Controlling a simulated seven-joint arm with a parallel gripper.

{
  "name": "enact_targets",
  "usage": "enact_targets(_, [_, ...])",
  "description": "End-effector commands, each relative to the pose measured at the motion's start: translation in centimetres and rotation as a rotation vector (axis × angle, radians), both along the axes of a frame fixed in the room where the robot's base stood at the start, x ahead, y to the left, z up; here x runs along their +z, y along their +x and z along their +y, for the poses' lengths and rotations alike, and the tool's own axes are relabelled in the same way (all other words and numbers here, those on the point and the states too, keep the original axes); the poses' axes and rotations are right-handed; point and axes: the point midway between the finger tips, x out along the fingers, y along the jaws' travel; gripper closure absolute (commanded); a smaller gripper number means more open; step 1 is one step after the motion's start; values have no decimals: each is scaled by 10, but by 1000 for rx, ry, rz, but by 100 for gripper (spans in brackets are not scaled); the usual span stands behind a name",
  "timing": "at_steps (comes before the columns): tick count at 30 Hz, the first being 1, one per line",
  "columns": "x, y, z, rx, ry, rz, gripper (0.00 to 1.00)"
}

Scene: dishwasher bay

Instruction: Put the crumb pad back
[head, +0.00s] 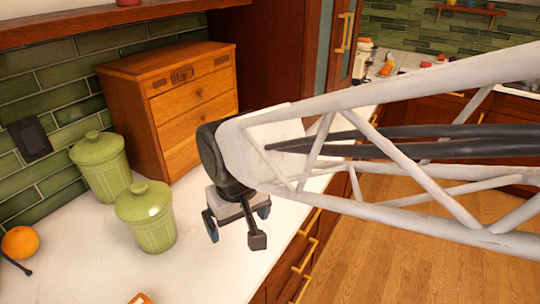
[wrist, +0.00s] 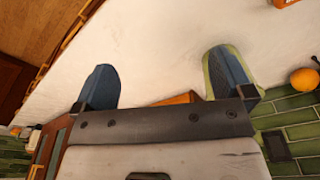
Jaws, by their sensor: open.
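My gripper (head: 236,230) hangs over the counter's front edge, right of the green canisters, open and empty. In the wrist view its two blue fingers (wrist: 163,80) are spread wide with bare white counter beyond them. No crumb pad can be made out for certain. A small orange-coloured object (head: 139,298) with a pale part lies on the counter at the bottom edge of the head view, mostly cut off. An orange object (wrist: 286,3) also shows at the top edge of the wrist view. I cannot tell whether either is the pad.
Two lidded green canisters (head: 145,216) (head: 100,165) stand left of my gripper. A wooden drawer chest (head: 185,100) stands behind them. An orange fruit (head: 20,242) lies at the far left. The white counter (head: 90,265) in front of the canisters is mostly clear.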

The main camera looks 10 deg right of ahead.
Motion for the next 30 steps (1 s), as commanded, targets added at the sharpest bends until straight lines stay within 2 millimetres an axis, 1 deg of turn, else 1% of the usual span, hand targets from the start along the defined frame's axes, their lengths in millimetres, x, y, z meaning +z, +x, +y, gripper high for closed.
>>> enact_targets(1, [2, -2, -12, -27, 2, -8, 1])
enact_targets(6, [8, -10, -47, -103, 7, -29, 1])
enact_targets(12, [13, -23, -85, -193, 11, -55, 1])
enact_targets(18, [16, -39, -118, -276, 10, -79, 1])
enact_targets(24, [18, -51, -137, -332, 9, -96, 1])
enact_targets(30, [17, -56, -144, -351, 8, -101, 1])
